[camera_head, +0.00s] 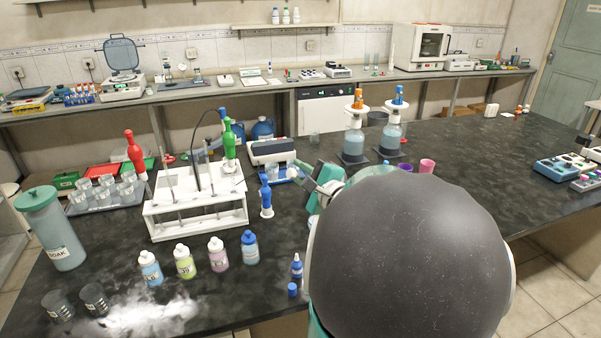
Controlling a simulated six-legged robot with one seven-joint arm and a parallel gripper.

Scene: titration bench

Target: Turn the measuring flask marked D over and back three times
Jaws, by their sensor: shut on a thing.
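My gripper (308,176) is left of the large dark dome of my own arm, over the middle of the bench. It is shut on a small, partly hidden thing, seemingly the measuring flask. My arm covers much of that spot, so its outline, tilt and any letter D cannot be made out. No other flask with a readable D shows.
A white rack (198,215) with a green-topped and a blue-topped piece stands left of my gripper. Several small bottles (183,262) stand in front of it. Two blue-filled dispensers (354,143) stand behind my arm. The bench at right (480,150) is fairly clear.

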